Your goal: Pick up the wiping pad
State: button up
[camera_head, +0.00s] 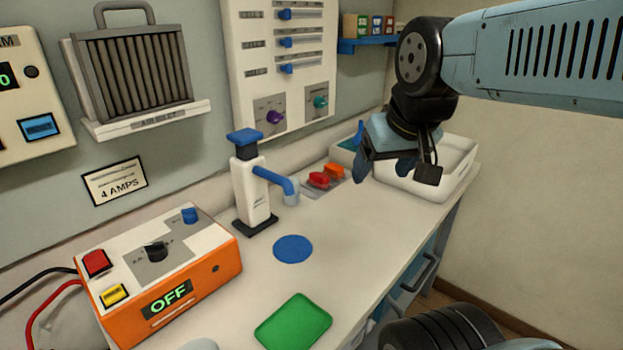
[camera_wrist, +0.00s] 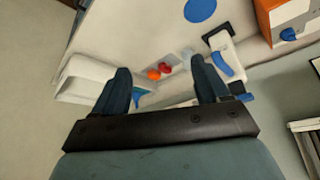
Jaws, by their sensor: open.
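My gripper (camera_head: 385,165) hangs open over the back of the bench, above the white tray (camera_head: 455,178) at the wall. In the wrist view, its two dark fingers stand wide apart (camera_wrist: 160,64) with nothing held between them. Red and orange pieces (camera_head: 326,176) lie on a small grey plate left of the gripper; they also show beyond the fingertips in the wrist view (camera_wrist: 160,71). A blue-green item (camera_head: 345,145), partly hidden by the gripper, lies in a light container behind them. I cannot tell for certain which thing is the wiping pad.
A white dispenser (camera_head: 252,190) with a blue spout stands near the wall. A flat blue disc (camera_head: 292,249) and a green tray (camera_head: 294,322) lie in front. An orange box reading OFF (camera_head: 165,275) stands at the left. The bench between disc and right edge is clear.

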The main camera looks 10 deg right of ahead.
jog(key=m+t+y, duration=0.5)
jog(key=m+y, duration=0.3)
jog(key=m, duration=2.3)
send_over(320, 175)
jog(key=s+d, duration=0.8)
jog(key=s, duration=0.1)
notch_tip(320, 175, down, 22)
jog(key=shift+s+a+f, duration=0.1)
jog(key=shift+a, duration=0.05)
jog(key=x, duration=1.3)
jog(key=shift+a+f, duration=0.1)
jog(key=shift+a, duration=0.2)
jog(key=shift+c, duration=0.4)
jog(key=c, duration=1)
